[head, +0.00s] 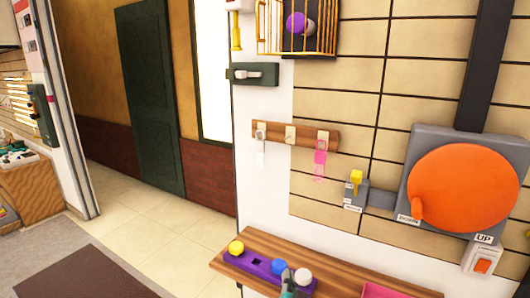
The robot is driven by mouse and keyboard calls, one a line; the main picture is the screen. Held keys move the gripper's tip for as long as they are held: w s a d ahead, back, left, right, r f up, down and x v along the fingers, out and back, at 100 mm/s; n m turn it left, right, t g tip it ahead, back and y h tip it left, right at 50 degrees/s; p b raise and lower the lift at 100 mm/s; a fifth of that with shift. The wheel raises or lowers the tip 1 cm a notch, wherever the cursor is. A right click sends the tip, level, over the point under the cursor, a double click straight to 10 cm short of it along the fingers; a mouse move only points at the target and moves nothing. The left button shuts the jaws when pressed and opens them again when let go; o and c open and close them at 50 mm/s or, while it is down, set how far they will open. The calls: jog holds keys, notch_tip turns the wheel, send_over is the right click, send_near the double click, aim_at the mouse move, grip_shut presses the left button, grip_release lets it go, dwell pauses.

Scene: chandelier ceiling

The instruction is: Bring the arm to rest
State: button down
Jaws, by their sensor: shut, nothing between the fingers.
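My gripper does not show clearly anywhere in the head view, and neither does my arm. A small grey and teal piece (288,283) stands at the front of the purple block, at the bottom of the picture. I cannot tell what it is.
A wooden shelf (340,279) juts from the wall, bearing a purple block (245,261) with a yellow ball (236,247) and a white ball (303,275). A hook rail (330,138), a cage (327,42) and a large orange disc (465,188) are wall-mounted.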

jog(key=s+d+f+n, duration=0.1)
jog(key=s+d+f, duration=0.3)
jog(key=s, duration=0.5)
jog(key=s+d+f+n+g+y, duration=0.1)
jog(key=s+d+f+n, duration=0.1)
jog(key=s+f, duration=0.55)
jog(key=s+d+f+n, duration=0.1)
jog(key=s+d+f, duration=0.25)
jog(key=s, duration=0.65)
jog(key=s+d+r+n, duration=0.1)
jog(key=s+r, duration=0.1)
jog(key=s, duration=1)
jog(key=s+d+r+n+g+h, duration=0.1)
jog(key=s+d+r, duration=0.1)
jog(key=s, duration=1)
jog(key=shift+s+r, duration=0.4)
jog(key=shift+r, duration=0.45)
